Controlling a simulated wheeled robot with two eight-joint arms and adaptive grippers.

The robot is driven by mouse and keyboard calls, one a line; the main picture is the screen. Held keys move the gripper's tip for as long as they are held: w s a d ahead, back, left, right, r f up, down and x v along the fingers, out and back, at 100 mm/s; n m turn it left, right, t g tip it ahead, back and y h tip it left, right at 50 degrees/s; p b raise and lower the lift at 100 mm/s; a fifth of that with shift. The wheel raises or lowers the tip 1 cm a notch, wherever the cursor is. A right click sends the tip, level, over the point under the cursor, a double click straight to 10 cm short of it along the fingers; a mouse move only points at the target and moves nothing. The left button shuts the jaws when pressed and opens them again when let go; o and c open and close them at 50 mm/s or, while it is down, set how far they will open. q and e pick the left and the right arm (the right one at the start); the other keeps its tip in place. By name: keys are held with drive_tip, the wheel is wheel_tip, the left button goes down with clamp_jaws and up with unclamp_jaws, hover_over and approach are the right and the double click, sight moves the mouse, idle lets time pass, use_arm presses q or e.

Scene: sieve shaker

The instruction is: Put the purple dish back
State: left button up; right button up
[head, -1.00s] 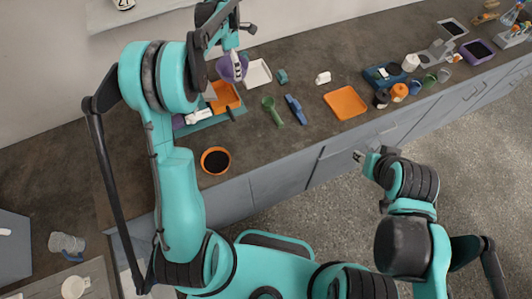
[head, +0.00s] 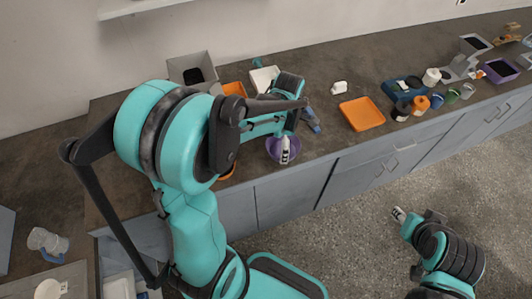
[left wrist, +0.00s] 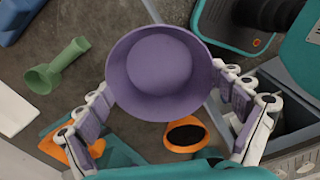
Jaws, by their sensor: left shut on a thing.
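The purple dish (head: 273,152) is held by my left gripper (head: 284,146), near the counter's front edge in the head view. In the left wrist view the round dish (left wrist: 120,85) sits between the two fingers (left wrist: 165,105), which press on its sides. Its height above the counter is hard to judge. My right gripper (head: 398,214) is low at the right, over the floor in the picture, away from the dish. Its fingers are too small to tell open from shut.
An orange tray (head: 362,114) lies right of the dish. A blue item (head: 311,121) lies beside my left gripper, with a white tray (head: 262,76) behind. The left wrist view shows a green scoop (left wrist: 42,78) and an orange bowl (left wrist: 170,142) with dark contents.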

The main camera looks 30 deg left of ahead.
use_arm(q)
drive_tip(key=a+f, duration=0.1)
drive_tip(key=a, duration=0.1)
drive_tip(key=a+f+b, duration=0.1)
drive_tip(key=a+f, duration=0.1)
drive_tip(key=a, duration=0.1)
drive_tip(key=a+f, duration=0.1)
drive_tip(key=a, duration=0.1)
drive_tip(key=shift+w+a+f, duration=0.1)
drive_tip(key=shift+a+f, duration=0.05)
drive_tip(key=shift+f, duration=0.1)
drive_tip(key=shift+f+b, duration=1)
drive_tip(key=shift+f, duration=1)
drive_tip(key=o, duration=0.9)
drive_tip(key=shift+f, duration=0.2)
drive_tip(key=shift+c, duration=0.2)
drive_tip(key=shift+o, duration=0.3)
drive_tip(key=shift+r, duration=0.1)
